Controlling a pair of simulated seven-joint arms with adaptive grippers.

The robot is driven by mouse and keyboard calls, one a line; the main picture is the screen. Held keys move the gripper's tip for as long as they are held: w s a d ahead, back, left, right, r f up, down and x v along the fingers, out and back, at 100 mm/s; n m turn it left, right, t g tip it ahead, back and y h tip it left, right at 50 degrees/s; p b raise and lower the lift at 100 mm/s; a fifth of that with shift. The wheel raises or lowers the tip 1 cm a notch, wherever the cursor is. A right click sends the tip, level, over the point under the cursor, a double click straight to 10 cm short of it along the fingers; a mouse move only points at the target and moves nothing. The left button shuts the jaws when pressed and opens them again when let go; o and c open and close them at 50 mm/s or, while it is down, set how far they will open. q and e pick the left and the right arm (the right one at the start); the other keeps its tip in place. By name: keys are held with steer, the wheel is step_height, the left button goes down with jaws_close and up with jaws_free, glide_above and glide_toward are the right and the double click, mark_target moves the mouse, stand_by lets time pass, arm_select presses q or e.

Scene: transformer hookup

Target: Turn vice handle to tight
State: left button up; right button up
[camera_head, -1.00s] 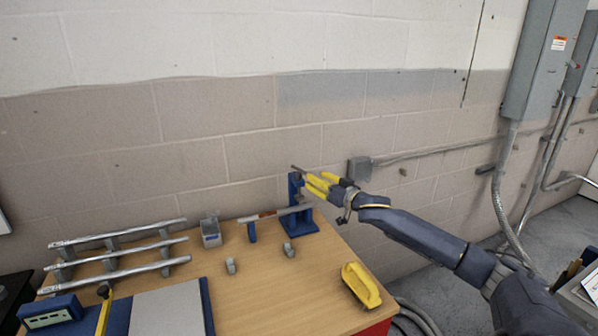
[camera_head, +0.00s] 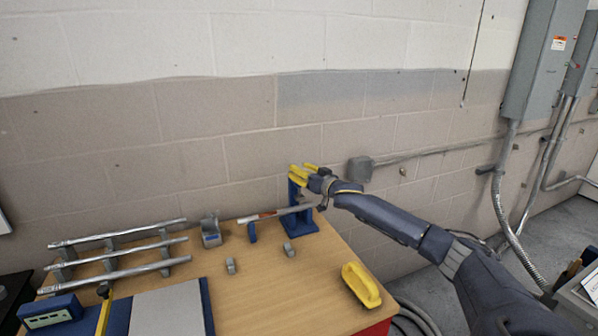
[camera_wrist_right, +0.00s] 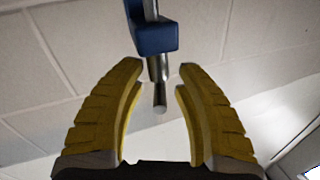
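The blue vice (camera_head: 304,222) stands at the back right corner of the wooden table, with a metal pipe (camera_head: 270,215) running into it from the left. My right gripper (camera_head: 299,174) is at the top of the vice and hides the handle in the head view. In the right wrist view, the yellow fingers of my right gripper (camera_wrist_right: 158,72) are apart, with the metal vice handle (camera_wrist_right: 160,97) in the gap between them. Clear space shows on both sides of the handle. The blue vice part (camera_wrist_right: 152,38) lies just beyond the fingertips. My left gripper is not in view.
A yellow brush-like block (camera_head: 361,285) lies at the table's right edge. Small grey fittings (camera_head: 289,250) sit in front of the vice. A rack of metal pipes (camera_head: 120,255) stands on the left. The block wall is close behind the vice.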

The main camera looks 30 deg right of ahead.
steer(key=shift+w, duration=0.2)
steer(key=shift+c, duration=0.2)
steer(key=c, duration=0.6)
jaws_close()
steer(key=shift+a+f, duration=0.1)
steer(key=shift+a, duration=0.1)
steer(key=shift+m+h, duration=0.3)
steer(key=shift+h, duration=0.2)
